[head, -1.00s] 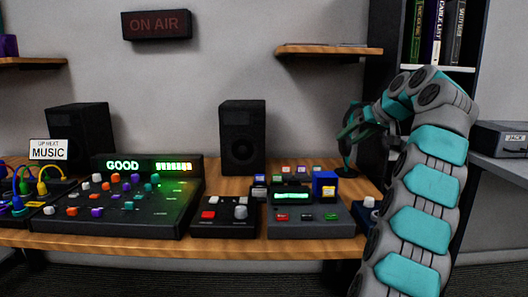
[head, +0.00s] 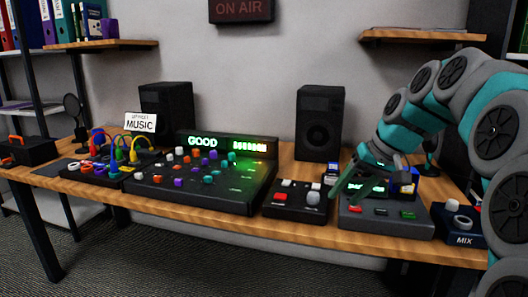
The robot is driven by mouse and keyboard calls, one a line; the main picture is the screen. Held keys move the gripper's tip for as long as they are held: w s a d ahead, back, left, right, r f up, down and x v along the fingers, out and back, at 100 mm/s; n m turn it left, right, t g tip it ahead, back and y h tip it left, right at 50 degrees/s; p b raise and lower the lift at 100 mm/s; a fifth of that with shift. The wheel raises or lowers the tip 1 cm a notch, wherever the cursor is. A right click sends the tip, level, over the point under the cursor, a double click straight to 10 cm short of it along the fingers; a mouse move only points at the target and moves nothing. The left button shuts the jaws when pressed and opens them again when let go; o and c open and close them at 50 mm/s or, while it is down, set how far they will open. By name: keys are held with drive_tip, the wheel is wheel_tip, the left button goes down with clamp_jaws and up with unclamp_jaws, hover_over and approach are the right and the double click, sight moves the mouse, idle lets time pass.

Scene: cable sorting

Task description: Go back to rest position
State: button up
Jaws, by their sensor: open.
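My gripper (head: 343,189) is at the right of the head view, at the end of my grey and teal arm. Its dark green fingers are apart and no object shows between them. It hangs over the left part of a grey console (head: 385,222) with a lit green display (head: 366,188) and red and green buttons. My gripper hides part of that console and its display. I cannot tell whether the fingers touch it.
A wooden desk (head: 330,237) runs across the view. On it are a mixer (head: 203,188) reading GOOD, a small black box (head: 297,200) with a red button, two speakers (head: 320,123), a patch panel with colored cables (head: 100,170) and a MIX box (head: 460,224). Shelves stand at both sides.

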drive_tip(key=s+a+f+g+h, duration=0.1)
drive_tip(key=s+f, duration=0.6)
drive_tip(key=s, duration=0.4)
drive_tip(key=s+a+f+g+h, duration=0.1)
drive_tip(key=s+f+g+h, duration=0.1)
drive_tip(key=s+f, duration=0.5)
drive_tip(key=s+a+f+g+h, duration=0.1)
drive_tip(key=s+f, duration=0.6)
drive_tip(key=s, duration=0.9)
drive_tip(key=shift+s+a+g, duration=0.25)
drive_tip(key=shift+s+g, duration=0.15)
drive_tip(key=shift+g, duration=0.3)
